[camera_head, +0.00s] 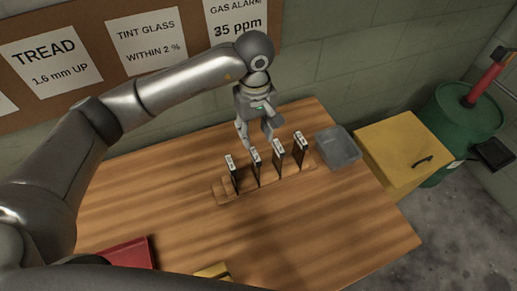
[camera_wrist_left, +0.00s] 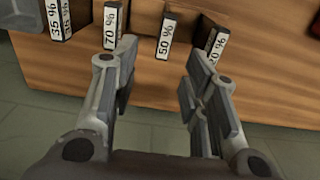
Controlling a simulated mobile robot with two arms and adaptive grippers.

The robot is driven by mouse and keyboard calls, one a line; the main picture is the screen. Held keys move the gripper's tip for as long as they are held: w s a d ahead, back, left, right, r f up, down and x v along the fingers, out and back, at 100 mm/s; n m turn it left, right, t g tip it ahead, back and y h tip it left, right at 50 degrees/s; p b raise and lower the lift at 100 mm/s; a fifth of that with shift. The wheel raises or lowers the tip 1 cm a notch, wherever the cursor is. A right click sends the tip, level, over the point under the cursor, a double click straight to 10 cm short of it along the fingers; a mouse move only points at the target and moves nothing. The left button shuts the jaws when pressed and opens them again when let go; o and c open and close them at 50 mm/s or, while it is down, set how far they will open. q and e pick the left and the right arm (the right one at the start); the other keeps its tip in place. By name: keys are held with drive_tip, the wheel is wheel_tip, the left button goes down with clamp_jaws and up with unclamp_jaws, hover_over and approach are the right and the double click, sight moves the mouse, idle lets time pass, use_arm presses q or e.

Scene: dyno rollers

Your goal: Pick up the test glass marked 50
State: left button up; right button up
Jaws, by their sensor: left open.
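Several thin dark test glasses with white labels stand upright in a wooden rack (camera_head: 222,192) on the table. In the left wrist view the glass marked 50 % (camera_wrist_left: 166,37) stands between my open fingers, beyond their tips. By the order of the labels, it is the second glass from the left (camera_head: 256,163) in the head view. My left gripper (camera_head: 257,137) is open and empty, on the wall side of the row; it also shows in the left wrist view (camera_wrist_left: 163,58). The rack slot under the glass is hidden there. My right gripper is out of view.
Beside it stand glasses marked 70 % (camera_wrist_left: 110,28) and 20 % (camera_wrist_left: 215,45), close to my fingers, and 35 % (camera_wrist_left: 58,20). A grey bin (camera_head: 338,148) and yellow box (camera_head: 405,150) are right. A red item (camera_head: 127,253) lies front left.

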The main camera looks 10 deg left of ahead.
sight(255, 154)
use_arm(q)
drive_tip(key=f, duration=0.1)
drive_tip(key=s+f+p, duration=0.1)
drive_tip(key=f, duration=0.1)
drive_tip(key=shift+f, duration=0.25)
drive_tip(key=shift+w+f, duration=0.15)
drive_tip(key=shift+f, duration=0.35)
drive_tip(key=f+p, duration=0.2)
drive_tip(key=f, duration=0.2)
drive_tip(key=shift+s+p, duration=0.2)
drive_tip(key=shift+p, duration=0.1)
drive_tip(key=shift+f, duration=0.35)
drive_tip(key=shift+w+f, duration=0.1)
drive_tip(key=shift+c, duration=0.3)
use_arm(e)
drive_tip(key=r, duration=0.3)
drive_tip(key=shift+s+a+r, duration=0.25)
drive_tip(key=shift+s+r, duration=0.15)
use_arm(q)
clamp_jaws()
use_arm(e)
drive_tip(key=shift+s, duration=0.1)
